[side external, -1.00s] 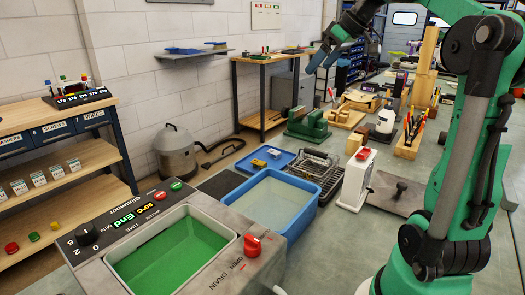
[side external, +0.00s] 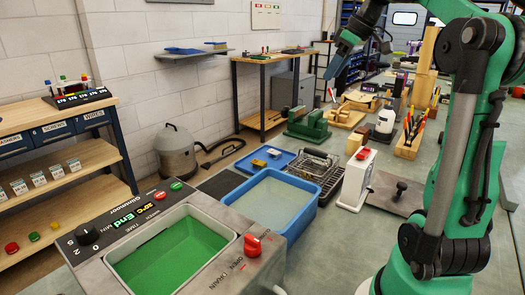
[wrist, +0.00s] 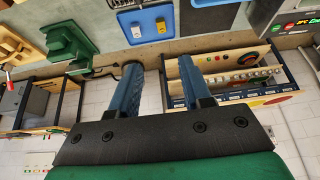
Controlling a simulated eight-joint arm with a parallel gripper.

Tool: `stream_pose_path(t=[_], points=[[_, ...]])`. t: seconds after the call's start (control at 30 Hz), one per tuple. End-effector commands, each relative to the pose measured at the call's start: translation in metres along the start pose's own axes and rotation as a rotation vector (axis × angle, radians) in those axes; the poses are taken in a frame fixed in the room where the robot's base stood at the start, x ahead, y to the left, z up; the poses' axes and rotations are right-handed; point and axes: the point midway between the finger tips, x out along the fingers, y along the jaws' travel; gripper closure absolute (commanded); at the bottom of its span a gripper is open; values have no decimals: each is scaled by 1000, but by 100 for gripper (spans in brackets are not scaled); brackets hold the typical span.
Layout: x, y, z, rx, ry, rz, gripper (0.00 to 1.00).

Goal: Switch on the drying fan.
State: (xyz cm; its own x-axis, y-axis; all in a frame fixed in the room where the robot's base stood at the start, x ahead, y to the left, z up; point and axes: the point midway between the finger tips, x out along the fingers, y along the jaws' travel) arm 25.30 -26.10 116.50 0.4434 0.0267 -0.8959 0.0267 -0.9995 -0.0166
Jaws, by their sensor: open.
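A white upright unit (side external: 356,180) with a red switch (side external: 363,153) on top stands on the bench, right of the blue basin. It may be the drying fan, but I cannot read a label, and I cannot tell the switch's position. My gripper (side external: 335,66) is high above the far part of the bench, well apart from this unit. In the wrist view my gripper (wrist: 158,68) shows two separate blue fingers with nothing between them. The white unit does not show clearly there.
The ultrasonic cleaner (side external: 80,262) with green liquid, a knob and a red drain handle is in front. The blue basin (side external: 313,212), wire rack (side external: 314,166), green vise (side external: 304,128) and upright tools (side external: 412,128) crowd the bench. A lever plate (side external: 400,195) lies right of the white unit.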

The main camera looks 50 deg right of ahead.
Motion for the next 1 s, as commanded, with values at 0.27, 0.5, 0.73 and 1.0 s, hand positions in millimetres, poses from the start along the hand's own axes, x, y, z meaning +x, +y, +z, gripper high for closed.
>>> stream_pose_path(t=[0.27,0.5,0.73,1.0], points=[[-19,22,77,43,-417,-87,100],[-23,23,84,52,-462,-99,100],[-20,22,85,51,-459,-98,100],[9,19,99,50,-458,-98,100]])
